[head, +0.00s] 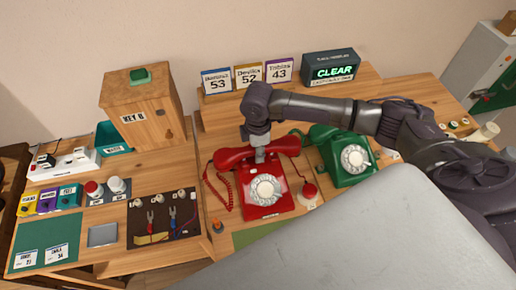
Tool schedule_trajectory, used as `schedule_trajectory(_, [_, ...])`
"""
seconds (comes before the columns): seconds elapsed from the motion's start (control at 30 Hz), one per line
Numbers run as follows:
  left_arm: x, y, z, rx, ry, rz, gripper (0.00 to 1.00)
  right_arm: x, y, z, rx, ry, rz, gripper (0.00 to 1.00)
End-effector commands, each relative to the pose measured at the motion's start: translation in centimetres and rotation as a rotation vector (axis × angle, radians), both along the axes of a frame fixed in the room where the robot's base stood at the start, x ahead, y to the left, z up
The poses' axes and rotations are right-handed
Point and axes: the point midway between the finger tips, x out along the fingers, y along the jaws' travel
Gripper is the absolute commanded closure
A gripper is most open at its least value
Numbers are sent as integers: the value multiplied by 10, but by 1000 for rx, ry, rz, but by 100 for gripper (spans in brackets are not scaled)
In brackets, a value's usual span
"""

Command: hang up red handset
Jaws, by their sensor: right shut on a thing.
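The red phone (264,188) with a pale dial stands on the desk in the middle of the head view. Its red handset (233,157) lies crosswise over the top of the phone. My right gripper (260,154) reaches down from above and is shut on the middle of the handset. The gripper hides the handset's middle and the cradle, so I cannot tell whether the handset rests on it. A coiled red cord (217,186) runs down at the phone's left. My left gripper is not in view.
A green phone (348,158) stands close at the right. A red button (309,190) sits between the phones. Behind are number cards (247,76) and a sign reading CLEAR (333,71). A wooden box (146,107) and a wire panel (162,219) are at the left.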

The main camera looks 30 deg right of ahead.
Motion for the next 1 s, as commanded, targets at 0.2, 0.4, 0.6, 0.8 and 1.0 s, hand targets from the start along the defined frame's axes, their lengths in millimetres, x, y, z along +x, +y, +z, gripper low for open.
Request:
schedule_trajectory(0.2, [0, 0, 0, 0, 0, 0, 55, 1, 0, 0, 0, -2, 0, 100])
schedule_trajectory(0.4, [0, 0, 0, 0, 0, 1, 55, 1, 0, -1, 0, -2, 0, 100])
schedule_trajectory(0.6, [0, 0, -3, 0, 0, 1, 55, 1, 0, -6, 0, -2, 0, 100])
schedule_trajectory(0.8, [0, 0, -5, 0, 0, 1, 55, 1, 0, -11, 0, -2, 0, 100])
schedule_trajectory(1.0, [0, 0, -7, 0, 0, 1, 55, 1, 0, -16, 0, -2, 0, 100])
